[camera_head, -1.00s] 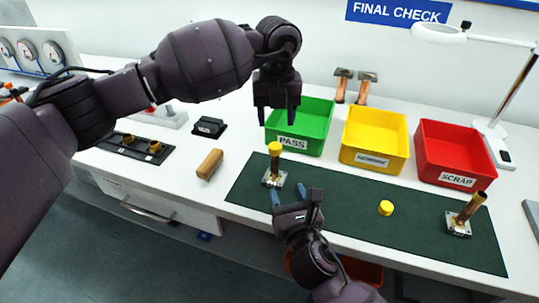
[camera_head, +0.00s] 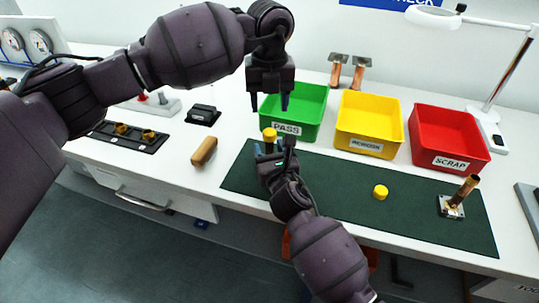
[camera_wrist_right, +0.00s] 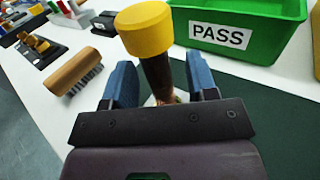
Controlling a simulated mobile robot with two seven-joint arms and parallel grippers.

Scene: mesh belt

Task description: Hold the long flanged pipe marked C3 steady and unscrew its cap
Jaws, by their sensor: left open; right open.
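A flanged pipe with a yellow cap (camera_head: 269,134) stands upright at the left end of the green mat; no C3 mark is legible. My right gripper (camera_head: 270,151) is open low around it and hides its base in the head view. In the right wrist view, the dark pipe (camera_wrist_right: 158,78) stands between the two blue fingers, with a gap visible on its right, and the cap (camera_wrist_right: 146,30) is above them. My left gripper (camera_head: 270,100) is open and empty, pointing down above the cap, apart from it.
A second, uncapped pipe (camera_head: 463,192) leans on its flange at the mat's right, and a loose yellow cap (camera_head: 380,192) lies left of it. Green (camera_head: 308,128), yellow (camera_head: 366,146) and red (camera_head: 446,161) bins stand behind the mat (camera_head: 330,196). A brush (camera_head: 204,151) lies to the left.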

